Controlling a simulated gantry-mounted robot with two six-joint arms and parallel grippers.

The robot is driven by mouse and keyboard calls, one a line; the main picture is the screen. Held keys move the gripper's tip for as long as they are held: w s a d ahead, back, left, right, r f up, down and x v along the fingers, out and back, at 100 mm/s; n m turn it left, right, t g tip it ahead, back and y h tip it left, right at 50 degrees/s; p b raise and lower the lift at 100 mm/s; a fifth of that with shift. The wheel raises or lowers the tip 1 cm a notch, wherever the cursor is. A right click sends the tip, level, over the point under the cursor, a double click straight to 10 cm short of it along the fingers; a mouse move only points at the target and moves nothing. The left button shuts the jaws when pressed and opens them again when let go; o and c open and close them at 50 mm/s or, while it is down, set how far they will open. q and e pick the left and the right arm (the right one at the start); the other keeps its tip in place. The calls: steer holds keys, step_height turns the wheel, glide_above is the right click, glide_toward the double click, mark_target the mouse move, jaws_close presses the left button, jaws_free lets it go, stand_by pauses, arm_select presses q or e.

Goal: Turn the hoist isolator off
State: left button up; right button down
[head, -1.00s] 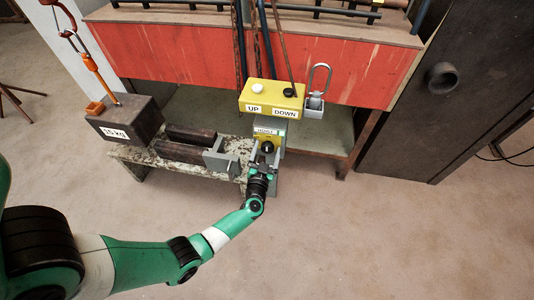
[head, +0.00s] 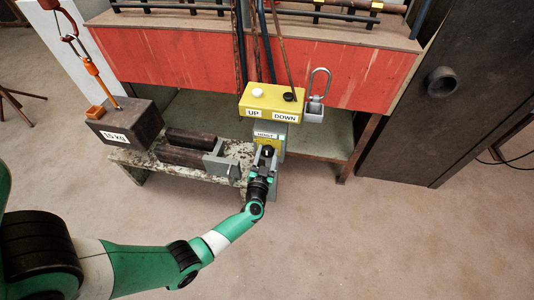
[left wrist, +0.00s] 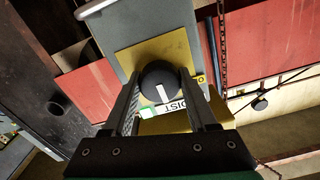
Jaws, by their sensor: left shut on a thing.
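The hoist isolator is a grey box (head: 265,129) with a HOIST label, below the yellow UP/DOWN box (head: 258,96) in the head view. The left wrist view shows its yellow plate (left wrist: 150,52) and round black knob (left wrist: 152,72). A white mark on the knob points towards the partly hidden HOIST label (left wrist: 172,107). A small O is printed on the plate at the knob's right. My left gripper (head: 266,153) is shut on the knob, one finger on each side, and hides part of it in the head view. My right gripper is out of view.
Dark bars and a grey bracket (head: 221,163) lie left of the gripper. The floor in front is clear.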

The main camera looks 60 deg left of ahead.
arm_select(q)
steer(key=shift+n, duration=0.3)
steer(key=n+p, duration=0.1)
steer(key=n, duration=0.1)
steer(key=shift+r+n, duration=0.1)
steer(key=shift+n, duration=0.3)
steer(key=n, duration=0.4)
steer(key=shift+n+p, duration=0.3)
steer(key=n, duration=0.4)
steer(key=shift+n, duration=0.3)
steer(key=n, duration=0.5)
steer(key=shift+b, duration=0.4)
steer(key=o, duration=1.4)
steer(key=shift+c, duration=0.2)
steer(key=shift+d, duration=0.1)
